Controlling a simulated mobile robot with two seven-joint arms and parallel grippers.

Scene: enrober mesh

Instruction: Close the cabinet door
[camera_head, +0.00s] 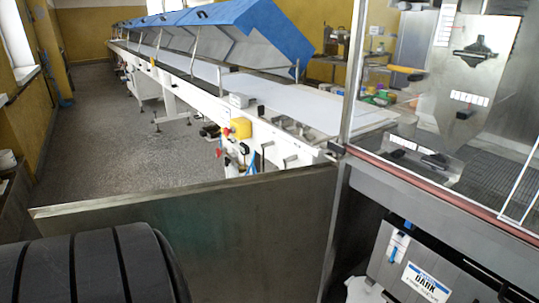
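The cabinet door (250,228) is a flat grey metal panel with a pale top edge. It stands open, reaching left from the cabinet's upright post (338,205) across the lower middle of the view. The cabinet (440,200) is at the right, with a dark opening under its reddish-brown edge. Inside sits a metal box with a white label reading "DARK" (425,281). A black ribbed part of my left arm is at the bottom left, in front of the door's left end. Neither gripper is in view. The door's lower part is cut off.
A long white conveyor (285,104) with blue covers (225,28) runs back behind the door. A yellow box (240,128) is on its side. Clear glass panels rise above the cabinet. The grey floor (90,125) at the left is open.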

